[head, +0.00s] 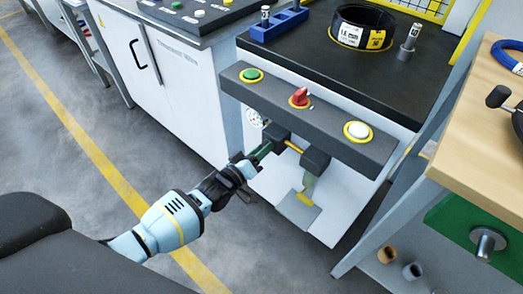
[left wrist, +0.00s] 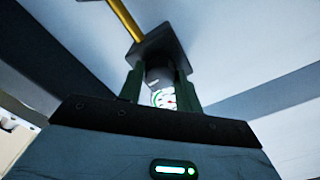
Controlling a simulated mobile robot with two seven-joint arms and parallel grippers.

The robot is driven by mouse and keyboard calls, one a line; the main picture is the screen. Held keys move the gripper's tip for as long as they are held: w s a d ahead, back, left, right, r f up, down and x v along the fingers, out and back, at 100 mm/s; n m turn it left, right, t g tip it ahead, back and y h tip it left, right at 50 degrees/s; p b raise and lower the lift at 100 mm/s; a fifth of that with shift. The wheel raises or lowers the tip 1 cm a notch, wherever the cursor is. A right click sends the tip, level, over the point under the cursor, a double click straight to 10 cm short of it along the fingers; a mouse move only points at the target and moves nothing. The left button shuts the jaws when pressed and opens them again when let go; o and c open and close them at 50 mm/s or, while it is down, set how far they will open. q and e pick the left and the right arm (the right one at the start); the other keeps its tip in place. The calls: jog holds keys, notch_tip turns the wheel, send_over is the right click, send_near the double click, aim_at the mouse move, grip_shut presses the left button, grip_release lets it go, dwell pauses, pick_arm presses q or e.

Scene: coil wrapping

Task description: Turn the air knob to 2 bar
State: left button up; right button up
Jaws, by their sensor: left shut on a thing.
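The air unit hangs under the front of the control panel, with a dark block (head: 277,135) joined by a yellow pipe (head: 294,146) to a second dark block. My left gripper (head: 262,151) reaches up to the first block from below left. In the left wrist view its two green fingers (left wrist: 158,84) are shut on the dark air knob (left wrist: 158,73) under the block (left wrist: 158,47). A round white pressure gauge (head: 253,117) sits beside the block, partly hidden; part of its dial (left wrist: 164,98) shows between the fingers, too small to read. My right gripper is not in view.
The panel (head: 325,117) above carries a green button (head: 250,75), a red switch (head: 300,97) and a white button (head: 358,131). A black coil (head: 362,27) lies on the machine top. A wooden table (head: 480,150) stands right. Floor at left is clear.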

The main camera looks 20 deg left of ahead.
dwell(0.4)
pick_arm(q)
jog(key=o, duration=0.9)
jog(key=shift+o, duration=0.2)
jog(key=shift+s, duration=0.1)
jog(key=p+v, duration=0.1)
jog(key=v, duration=0.6)
jog(key=shift+s+a, duration=0.15)
jog(key=shift+s, duration=0.1)
jog(key=shift+r, duration=0.1)
